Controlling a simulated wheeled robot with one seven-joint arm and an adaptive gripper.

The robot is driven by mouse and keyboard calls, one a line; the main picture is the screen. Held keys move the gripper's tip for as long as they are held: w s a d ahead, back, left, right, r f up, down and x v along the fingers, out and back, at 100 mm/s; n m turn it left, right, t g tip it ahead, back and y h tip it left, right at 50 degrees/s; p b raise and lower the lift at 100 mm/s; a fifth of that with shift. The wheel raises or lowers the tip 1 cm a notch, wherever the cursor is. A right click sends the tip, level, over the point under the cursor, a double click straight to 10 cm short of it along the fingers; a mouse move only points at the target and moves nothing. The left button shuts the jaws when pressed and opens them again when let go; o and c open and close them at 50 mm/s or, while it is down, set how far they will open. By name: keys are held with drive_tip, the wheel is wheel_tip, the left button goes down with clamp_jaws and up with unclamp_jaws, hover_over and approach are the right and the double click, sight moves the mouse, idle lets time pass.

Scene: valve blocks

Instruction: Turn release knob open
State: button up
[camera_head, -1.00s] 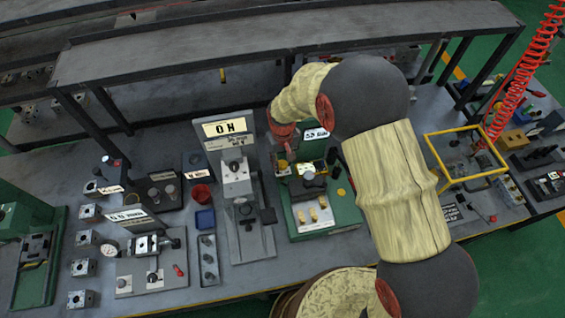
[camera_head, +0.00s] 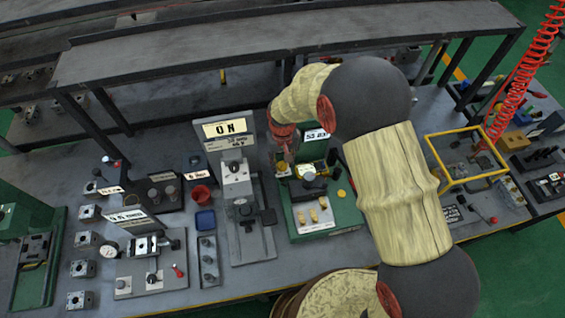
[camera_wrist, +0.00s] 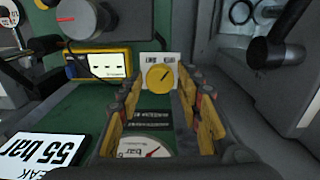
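A yellow round knob (camera_wrist: 161,76) with a dark pointer line sits on a white plate (camera_wrist: 147,61) with small lettering. In the wrist view it lies beyond the fingertips, between their two lines, with nothing gripped. My gripper (camera_wrist: 160,115) is open, its yellow-padded fingers apart on both sides. In the head view my gripper (camera_head: 288,152) hangs over the back left part of the green valve station (camera_head: 322,224). The knob is not clearly seen there.
A "55 bar" sign (camera_wrist: 45,155) stands close at the left of the wrist view. A grey block with a black lever (camera_wrist: 276,52) is close at right. A yellow box (camera_wrist: 99,63) lies beyond the left finger. A shelf (camera_head: 280,45) spans the bench behind.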

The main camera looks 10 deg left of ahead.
sight(283, 165)
drive_tip(key=shift+o, duration=1.1)
wheel_tip(283, 165, up, 12)
drive_tip(key=shift+s+f, duration=0.1)
drive_tip(key=s+d+r+m+t+b, duration=0.1)
drive_tip(key=s+d+r+t+b, duration=0.1)
drive_tip(key=s+d, duration=0.5)
drive_tip(key=s+d+r+m+t+b, duration=0.1)
drive_tip(key=s+d+r+m+b, duration=0.1)
drive_tip(key=s+d+r+b, duration=0.2)
drive_tip(key=s+d+r+m+t+b, duration=0.1)
drive_tip(key=s+d+r+t+b, duration=0.1)
drive_tip(key=s+d+b, duration=0.6)
drive_tip(key=s+d+r, duration=0.1)
drive_tip(key=s+d, duration=0.2)
drive_tip(key=d, duration=0.4)
drive_tip(key=shift+d+r+m+t, duration=0.3)
drive_tip(key=shift+d+r, duration=0.05)
drive_tip(key=shift+d, duration=0.05)
